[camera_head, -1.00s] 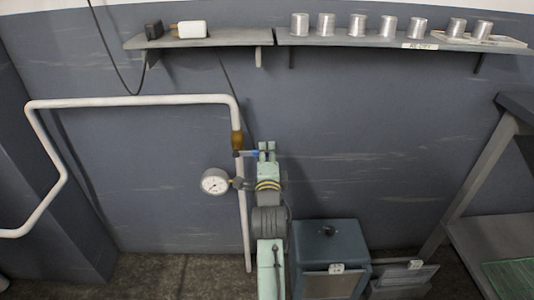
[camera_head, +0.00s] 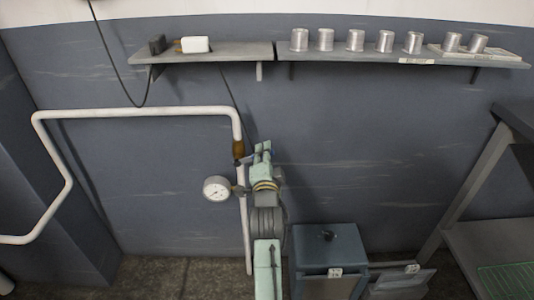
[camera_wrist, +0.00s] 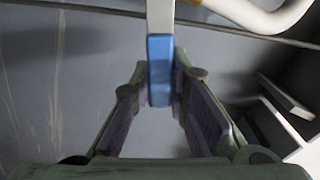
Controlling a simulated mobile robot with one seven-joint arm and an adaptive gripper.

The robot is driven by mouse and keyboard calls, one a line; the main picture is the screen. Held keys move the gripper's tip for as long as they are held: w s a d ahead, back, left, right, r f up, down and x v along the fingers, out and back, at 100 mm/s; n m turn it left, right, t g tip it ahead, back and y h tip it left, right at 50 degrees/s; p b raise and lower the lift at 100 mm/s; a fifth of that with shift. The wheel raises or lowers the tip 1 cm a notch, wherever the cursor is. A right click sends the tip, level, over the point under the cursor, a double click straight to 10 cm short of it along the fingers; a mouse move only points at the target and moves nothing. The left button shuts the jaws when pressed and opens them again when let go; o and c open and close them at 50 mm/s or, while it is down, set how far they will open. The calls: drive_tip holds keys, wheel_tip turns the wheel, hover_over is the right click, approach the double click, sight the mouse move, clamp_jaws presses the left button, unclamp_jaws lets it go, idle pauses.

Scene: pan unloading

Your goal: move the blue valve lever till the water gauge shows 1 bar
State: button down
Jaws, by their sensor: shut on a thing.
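The blue valve lever handle (camera_wrist: 159,70) hangs from a pale grey bar at the top centre of the wrist view, between my gripper's two fingers (camera_wrist: 158,90). My gripper is shut on it. In the head view my gripper (camera_head: 262,147) is beside the brass-coloured valve (camera_head: 238,149) on the white pipe, to its right. The lever is mostly hidden there by my fingers. The round water gauge (camera_head: 216,188) has a white dial and sits left of the pipe, below the valve. Its needle is too small to read surely.
The white pipe (camera_head: 140,112) runs along the wall and drops beside my arm. A shelf (camera_head: 400,54) above holds several metal cans. A blue-grey box (camera_head: 328,250) stands right of my arm, and a metal rack (camera_head: 470,185) is at far right. The wall between is clear.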

drive_tip(key=shift+a+r, duration=0.1)
drive_tip(key=shift+r, duration=0.05)
drive_tip(key=c, duration=1.5)
unclamp_jaws()
drive_tip(key=shift+s, duration=0.1)
drive_tip(key=s, duration=0.7)
drive_tip(key=shift+s, duration=0.15)
